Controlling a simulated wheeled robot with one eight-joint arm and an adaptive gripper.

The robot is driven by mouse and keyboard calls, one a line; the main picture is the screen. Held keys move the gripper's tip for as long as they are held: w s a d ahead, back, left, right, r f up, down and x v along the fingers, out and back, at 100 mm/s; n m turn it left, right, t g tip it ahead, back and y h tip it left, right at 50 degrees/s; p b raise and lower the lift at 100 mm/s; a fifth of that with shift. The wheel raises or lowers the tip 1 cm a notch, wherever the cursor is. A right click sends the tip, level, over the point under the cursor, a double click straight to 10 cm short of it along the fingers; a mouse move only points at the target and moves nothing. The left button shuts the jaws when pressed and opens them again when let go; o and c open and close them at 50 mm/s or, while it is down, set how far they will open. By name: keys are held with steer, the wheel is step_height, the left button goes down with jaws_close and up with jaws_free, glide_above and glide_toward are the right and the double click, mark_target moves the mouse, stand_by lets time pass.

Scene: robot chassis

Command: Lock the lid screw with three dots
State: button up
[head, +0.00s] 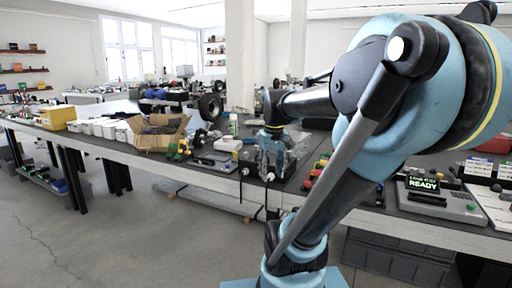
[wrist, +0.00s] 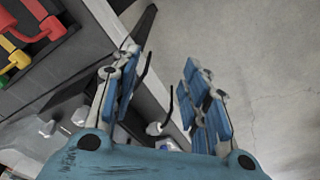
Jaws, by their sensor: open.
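My gripper (head: 271,160) is open and empty at the front edge of the workbench, with its fingers pointing down. In the wrist view the two blue-padded fingers of my gripper (wrist: 160,80) are spread apart, with bench edge and floor between and beyond them. White knob-like pieces, possibly the lid screws, show near the bench edge: one white knob (wrist: 154,128) between the finger bases, and another white knob (wrist: 81,116) left of the left finger. No dot marks can be made out, so I cannot tell which has three dots.
Red, yellow and green handles (wrist: 22,40) stand on a dark panel at upper left in the wrist view. The workbench (head: 120,147) holds a cardboard box (head: 156,136) and a yellow bin (head: 57,118). A "READY" display (head: 423,184) stands at right. Open floor (head: 100,240) lies in front.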

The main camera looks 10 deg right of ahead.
steer(key=w+r+n, duration=0.3)
steer(key=w+r, duration=0.8)
steer(key=w, duration=0.5)
steer(key=n+g, duration=0.2)
glide_toward(257, 146)
step_height(257, 146, down, 9)
steer(key=shift+w+f, duration=0.1)
steer(key=shift+w, duration=0.05)
